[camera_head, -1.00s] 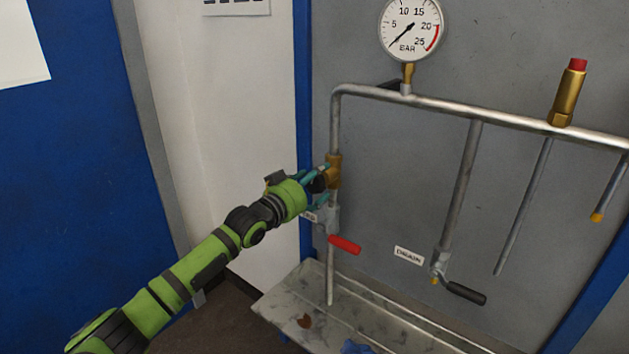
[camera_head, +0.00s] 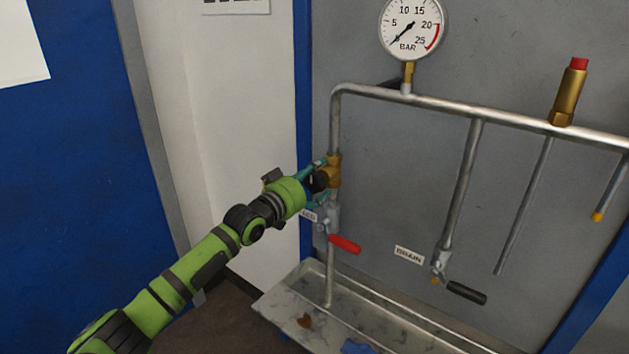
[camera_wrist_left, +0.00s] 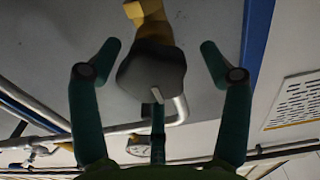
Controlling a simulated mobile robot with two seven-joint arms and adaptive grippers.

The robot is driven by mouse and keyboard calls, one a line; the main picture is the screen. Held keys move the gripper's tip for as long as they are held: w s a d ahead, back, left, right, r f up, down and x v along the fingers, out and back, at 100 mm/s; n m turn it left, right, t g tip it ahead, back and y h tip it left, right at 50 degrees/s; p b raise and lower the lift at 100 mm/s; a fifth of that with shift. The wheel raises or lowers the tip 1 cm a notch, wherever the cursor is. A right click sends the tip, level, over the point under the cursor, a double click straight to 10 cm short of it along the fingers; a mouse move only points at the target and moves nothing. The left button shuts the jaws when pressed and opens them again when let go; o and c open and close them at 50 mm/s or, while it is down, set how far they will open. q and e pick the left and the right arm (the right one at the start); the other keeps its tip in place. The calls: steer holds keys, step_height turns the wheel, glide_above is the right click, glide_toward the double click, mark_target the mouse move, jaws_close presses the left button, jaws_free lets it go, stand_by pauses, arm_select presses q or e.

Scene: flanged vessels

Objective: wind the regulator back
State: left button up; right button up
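The regulator is a brass body (camera_head: 334,171) on the upright pipe at the left of the panel, with a dark knob (camera_head: 318,182) facing my left gripper (camera_head: 320,184). In the left wrist view the dark rounded knob (camera_wrist_left: 152,72) carries a pale mark and sits between the teal fingers of my left gripper (camera_wrist_left: 159,62). The fingers are spread, with a visible gap on both sides of the knob. A further teal finger shows below it. The pressure gauge (camera_head: 411,28) above has its needle at the low end. My right gripper is not in view.
A red-handled valve (camera_head: 344,244) sits just below the regulator. A black-handled drain valve (camera_head: 466,292) is to the right. A brass fitting with a red cap (camera_head: 569,92) stands on the top pipe. A metal tray (camera_head: 392,325) lies below.

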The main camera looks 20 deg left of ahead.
arm_select(q)
steer(key=shift+f, duration=0.1)
steer(key=shift+v, duration=0.75)
steer(key=v, duration=1)
steer(key=shift+s, duration=0.35)
steer(key=shift+a, duration=0.1)
